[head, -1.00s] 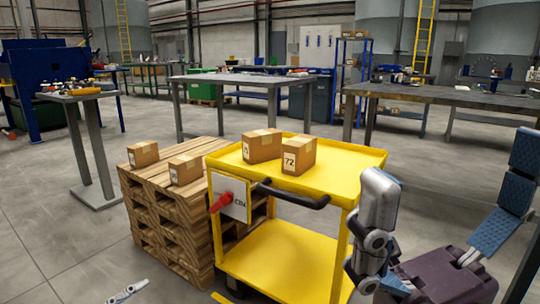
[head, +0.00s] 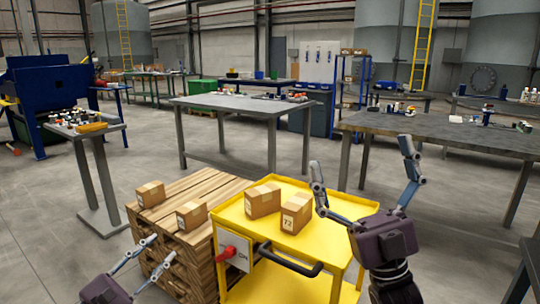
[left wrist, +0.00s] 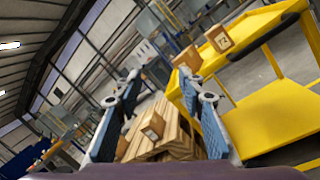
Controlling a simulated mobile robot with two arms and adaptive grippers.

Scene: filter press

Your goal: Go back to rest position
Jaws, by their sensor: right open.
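My left gripper (head: 162,248) is open and empty at the lower left of the head view, in front of the wooden pallet stack (head: 170,238). In the left wrist view its two fingers stand wide apart (left wrist: 158,88) with nothing between them. My right gripper (head: 360,152) is open and empty, fingers pointing up, near the right side of the yellow cart (head: 338,212). Two cardboard boxes, one plain-sided (head: 262,201) and one marked 72 (head: 296,213), stand on the cart's top. Two more boxes (head: 151,194) (head: 191,215) stand on the pallets.
The cart's black handle (head: 290,262) and red switch (head: 229,251) face me. A grey table (head: 250,104) stands behind the cart, and a long workbench (head: 450,135) at the right. A small stand (head: 100,170) holds small items at the left. Open floor lies at the far left.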

